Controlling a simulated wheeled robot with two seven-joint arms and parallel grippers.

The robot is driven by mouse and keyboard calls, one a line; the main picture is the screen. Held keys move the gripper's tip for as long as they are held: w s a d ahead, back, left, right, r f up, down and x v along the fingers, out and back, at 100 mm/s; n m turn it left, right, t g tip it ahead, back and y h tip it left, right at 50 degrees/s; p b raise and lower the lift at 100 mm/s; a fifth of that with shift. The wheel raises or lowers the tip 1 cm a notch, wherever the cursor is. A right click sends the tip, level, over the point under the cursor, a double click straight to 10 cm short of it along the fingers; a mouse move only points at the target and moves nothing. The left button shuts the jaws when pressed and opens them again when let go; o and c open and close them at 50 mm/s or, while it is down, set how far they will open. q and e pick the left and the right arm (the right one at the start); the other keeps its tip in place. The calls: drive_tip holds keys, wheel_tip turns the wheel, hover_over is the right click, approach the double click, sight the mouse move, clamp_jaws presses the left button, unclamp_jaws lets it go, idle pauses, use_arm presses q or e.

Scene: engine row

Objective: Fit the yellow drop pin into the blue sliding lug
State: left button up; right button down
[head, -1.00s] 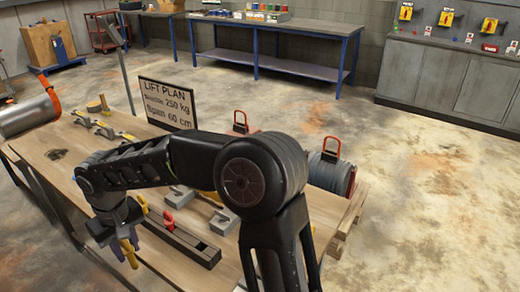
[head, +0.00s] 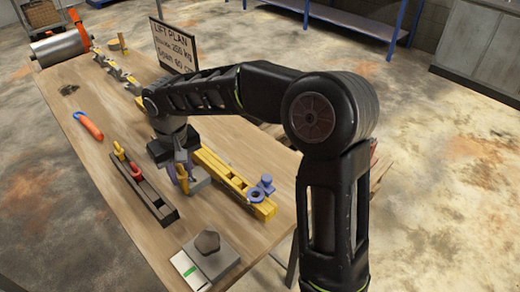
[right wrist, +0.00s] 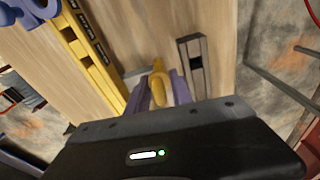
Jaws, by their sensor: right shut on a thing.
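My right gripper (head: 181,176) is shut on the yellow drop pin (right wrist: 157,84), which shows between its bluish fingertips in the right wrist view. In the head view it is over the table between the dark rail and the yellow beam (head: 222,171), with the pin mostly hidden by the fingers. The blue sliding lug (head: 262,189) is on the near right end of the yellow beam, apart from the pin. The lug also shows in part at the top left of the right wrist view (right wrist: 32,10). My left gripper is not in view.
A grey block (head: 210,258) stands at the table's near end. An orange-handled tool (head: 89,125) lies on the left. The lift plan sign (head: 173,46) stands behind. Bare wood surrounds the rail.

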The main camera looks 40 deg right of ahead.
drive_tip(key=s+d+r+n+p, duration=0.4)
drive_tip(key=s+d+r+n, duration=0.15)
drive_tip(key=d, duration=0.25)
wheel_tip(320, 180, up, 4)
drive_tip(key=n+y+p, duration=0.1)
drive_tip(key=n+p, duration=0.2)
drive_tip(key=n, duration=0.1)
hover_over(254, 187)
drive_tip(key=s+a, duration=0.2)
drive_tip(key=shift+d+n+b, duration=0.25)
drive_tip(key=shift+d+b, duration=0.05)
drive_tip(key=shift+w, duration=0.1)
wheel_tip(254, 187, down, 6)
drive_tip(key=b, duration=0.4)
drive_tip(key=shift+b, duration=0.35)
drive_tip(key=shift+f+b, duration=2.3)
drive_tip(key=shift+f, duration=0.65)
drive_tip(key=c, duration=1)
unclamp_jaws()
drive_tip(key=shift+c, duration=0.2)
